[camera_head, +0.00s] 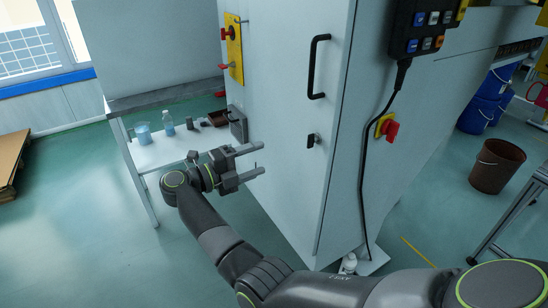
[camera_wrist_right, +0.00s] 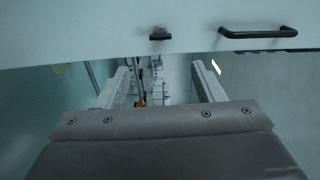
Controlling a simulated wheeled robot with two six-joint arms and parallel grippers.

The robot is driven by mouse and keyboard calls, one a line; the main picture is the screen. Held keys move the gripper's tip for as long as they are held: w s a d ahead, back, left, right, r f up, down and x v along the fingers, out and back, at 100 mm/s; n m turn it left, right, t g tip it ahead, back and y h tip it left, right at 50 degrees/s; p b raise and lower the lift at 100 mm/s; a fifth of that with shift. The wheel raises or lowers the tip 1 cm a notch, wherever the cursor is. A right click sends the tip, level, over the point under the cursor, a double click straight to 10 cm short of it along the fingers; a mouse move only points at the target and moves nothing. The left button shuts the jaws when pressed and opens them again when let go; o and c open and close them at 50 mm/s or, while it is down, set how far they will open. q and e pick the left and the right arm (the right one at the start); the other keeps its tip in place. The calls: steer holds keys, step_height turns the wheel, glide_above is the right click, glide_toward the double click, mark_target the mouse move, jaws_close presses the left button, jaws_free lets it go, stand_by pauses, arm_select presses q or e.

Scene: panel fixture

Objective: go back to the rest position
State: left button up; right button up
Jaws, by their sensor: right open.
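My right gripper (camera_head: 257,160) is open and empty, its two fingers apart and pointing right toward the pale cabinet door (camera_head: 285,100). It appears a little in front of the door, below and left of the black handle (camera_head: 318,67) and the small black latch (camera_head: 312,140). In the right wrist view the two fingers of the right gripper (camera_wrist_right: 162,85) stand apart with nothing between them. The latch (camera_wrist_right: 159,33) and handle (camera_wrist_right: 258,33) show above them on the pale panel. My left gripper is not in view.
A low white table (camera_head: 160,152) behind the gripper holds a cup (camera_head: 143,133), a bottle (camera_head: 168,123) and small dark items. Red switches on yellow plates (camera_head: 387,128) and a hanging control pendant (camera_head: 425,28) are on the cabinet. A brown bucket (camera_head: 496,166) stands right.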

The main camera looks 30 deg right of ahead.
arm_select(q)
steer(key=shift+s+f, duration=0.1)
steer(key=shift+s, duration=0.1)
arm_select(e)
steer(key=shift+s+a, duration=0.1)
steer(key=shift+a, duration=0.9)
